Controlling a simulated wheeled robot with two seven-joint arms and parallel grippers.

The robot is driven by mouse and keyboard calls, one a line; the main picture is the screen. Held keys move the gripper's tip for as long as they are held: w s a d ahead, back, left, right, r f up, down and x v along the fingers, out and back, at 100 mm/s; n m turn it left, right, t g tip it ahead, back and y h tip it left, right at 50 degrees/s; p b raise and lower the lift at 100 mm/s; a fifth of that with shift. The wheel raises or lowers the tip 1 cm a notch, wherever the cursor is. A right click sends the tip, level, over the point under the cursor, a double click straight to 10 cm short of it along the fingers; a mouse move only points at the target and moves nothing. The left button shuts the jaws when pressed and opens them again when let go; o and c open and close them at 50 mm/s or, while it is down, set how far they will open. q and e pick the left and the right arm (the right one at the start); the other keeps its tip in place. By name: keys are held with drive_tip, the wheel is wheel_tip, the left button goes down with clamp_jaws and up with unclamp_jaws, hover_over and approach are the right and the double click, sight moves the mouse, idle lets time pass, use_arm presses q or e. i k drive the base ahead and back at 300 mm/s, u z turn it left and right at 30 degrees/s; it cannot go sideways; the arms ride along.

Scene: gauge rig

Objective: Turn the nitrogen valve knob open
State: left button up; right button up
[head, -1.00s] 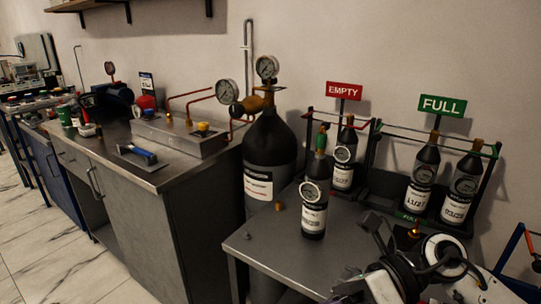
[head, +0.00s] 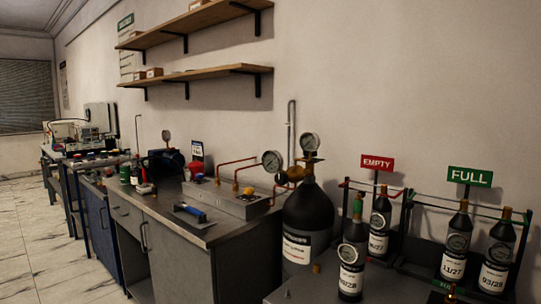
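A large dark gas cylinder (head: 307,215) with a white label stands on the floor between the bench and the small table. On its top is a brass regulator (head: 296,174) with one round gauge (head: 310,142) above and another gauge (head: 271,161) to the left. I cannot read which knob is marked nitrogen, nor tell how far either is turned. Neither of my grippers is in view.
A small bottle with a gauge (head: 352,270) stands on the near table (head: 310,291). Racks with an EMPTY sign (head: 377,163) and a FULL sign (head: 469,177) hold more bottles at right. A blue-handled tool (head: 190,213) lies on the bench (head: 190,235). Shelves (head: 200,75) hang above.

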sight(313, 154)
drive_tip(key=u, duration=1.65)
drive_tip(key=i, duration=1.3)
drive_tip(key=z, duration=2.55)
